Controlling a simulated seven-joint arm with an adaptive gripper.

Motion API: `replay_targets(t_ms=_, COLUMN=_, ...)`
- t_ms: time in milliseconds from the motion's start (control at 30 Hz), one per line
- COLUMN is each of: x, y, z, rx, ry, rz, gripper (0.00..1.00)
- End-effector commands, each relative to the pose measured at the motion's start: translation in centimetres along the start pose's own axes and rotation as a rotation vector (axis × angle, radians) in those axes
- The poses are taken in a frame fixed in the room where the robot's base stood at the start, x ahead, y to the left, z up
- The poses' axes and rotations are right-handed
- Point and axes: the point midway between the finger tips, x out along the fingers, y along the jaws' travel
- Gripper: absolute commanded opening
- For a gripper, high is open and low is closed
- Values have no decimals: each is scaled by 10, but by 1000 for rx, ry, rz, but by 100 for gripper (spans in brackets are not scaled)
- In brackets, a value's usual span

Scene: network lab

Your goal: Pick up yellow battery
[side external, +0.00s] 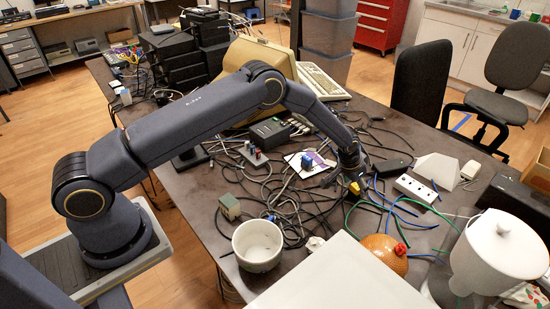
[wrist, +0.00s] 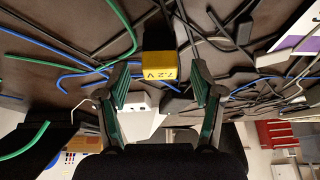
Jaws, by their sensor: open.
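The yellow battery (wrist: 160,68) has a dark upper part and the marking 7.2 V, seen in the wrist view. It lies among cables on the table, between and beyond the fingertips of my gripper (wrist: 158,85), which is open and empty. In the side view the battery (side external: 355,187) shows as a small yellow patch just under my gripper (side external: 352,172). The gripper and the cables partly hide it there. I cannot tell from these views how far the fingertips are above the table.
Black, green and blue cables spread around the battery. A white power strip (side external: 414,189) lies to the right and a white bowl (side external: 258,247) to the front left. An orange dome (side external: 383,257) and a white lidded pot (side external: 503,250) stand in front. A beige computer (side external: 261,62) stands behind my arm.

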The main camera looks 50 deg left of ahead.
Motion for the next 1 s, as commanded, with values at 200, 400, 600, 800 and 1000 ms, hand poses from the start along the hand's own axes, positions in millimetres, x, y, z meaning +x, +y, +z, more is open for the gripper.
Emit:
replay_targets(t_ms=200, x=22, y=0, z=0, rx=0, ry=0, rz=0, gripper=67)
replay_targets(t_ms=400, x=22, y=0, z=0, rx=0, ry=0, rz=0, gripper=67)
replay_targets(t_ms=600, x=22, y=0, z=0, rx=0, ry=0, rz=0, gripper=46)
replay_targets(t_ms=800, x=21, y=0, z=0, rx=0, ry=0, rz=0, gripper=25)
replay_targets(t_ms=1000, x=21, y=0, z=0, rx=0, ry=0, rz=0, gripper=4)
